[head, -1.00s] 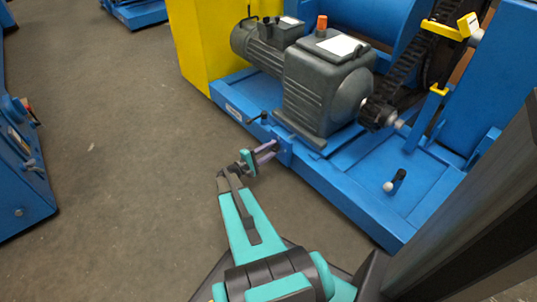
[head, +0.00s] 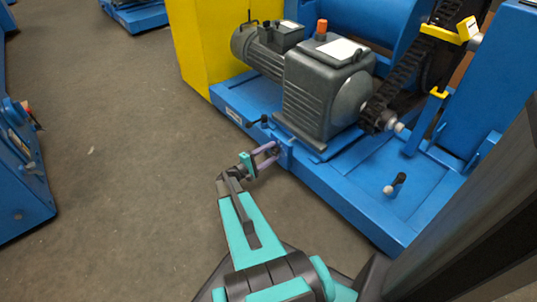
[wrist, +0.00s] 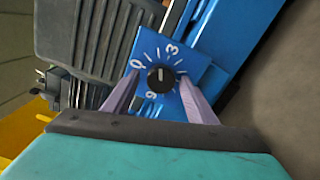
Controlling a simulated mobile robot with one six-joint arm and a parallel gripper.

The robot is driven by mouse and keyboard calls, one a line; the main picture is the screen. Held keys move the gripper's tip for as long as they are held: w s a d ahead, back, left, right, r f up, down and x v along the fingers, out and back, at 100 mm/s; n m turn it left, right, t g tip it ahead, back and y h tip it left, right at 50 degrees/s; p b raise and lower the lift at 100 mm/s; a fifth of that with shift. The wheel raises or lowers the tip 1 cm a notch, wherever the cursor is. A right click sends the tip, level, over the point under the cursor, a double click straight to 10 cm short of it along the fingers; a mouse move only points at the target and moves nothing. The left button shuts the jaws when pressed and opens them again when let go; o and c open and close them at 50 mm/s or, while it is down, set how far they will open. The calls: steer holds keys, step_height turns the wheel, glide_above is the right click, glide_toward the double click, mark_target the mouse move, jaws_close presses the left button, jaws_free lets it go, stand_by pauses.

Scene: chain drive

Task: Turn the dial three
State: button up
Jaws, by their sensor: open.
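The dial is a round black knob (wrist: 160,78) on a blue plate (wrist: 185,52) with white ticks and the numbers 0, 3 and 6, in the middle of the wrist view. Its white pointer mark points up in the picture, between the 0 and the 3. My gripper (wrist: 158,84) is open, one purple finger on each side of the knob, with gaps to it; how deep the tips reach is unclear. In the head view my gripper (head: 268,156) is at the front edge of the blue base; the knob cannot be made out there.
The grey gear motor (head: 325,95) stands on the blue machine base (head: 345,190) behind the dial. A black lever with a pale knob (head: 389,189) is to the right, and a yellow guard (head: 200,45) behind left.

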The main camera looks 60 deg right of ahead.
steer(key=p+v, duration=0.4)
steer(key=v, duration=0.9)
steer(key=shift+w+a, duration=0.25)
steer(key=shift+a, duration=0.05)
steer(key=s+a+r+y+p, duration=0.5)
steer(key=a+r+p, duration=0.7)
steer(key=a+p, duration=0.3)
steer(key=s+a+r+y+p, duration=0.6)
steer(key=a+r+p, duration=0.5)
steer(key=a+p, duration=0.5)
steer(key=s+a+r+y+p, duration=0.5)
steer(key=a+r+p, duration=0.7)
steer(key=a+p, duration=0.4)
steer(key=y+p, duration=0.1)
steer(key=p, duration=0.1)
steer(key=shift+s+r+n+p, duration=0.25)
steer(key=shift+r+n+p, duration=0.05)
steer(key=shift+p, duration=0.1)
steer(key=shift+c, duration=0.6)
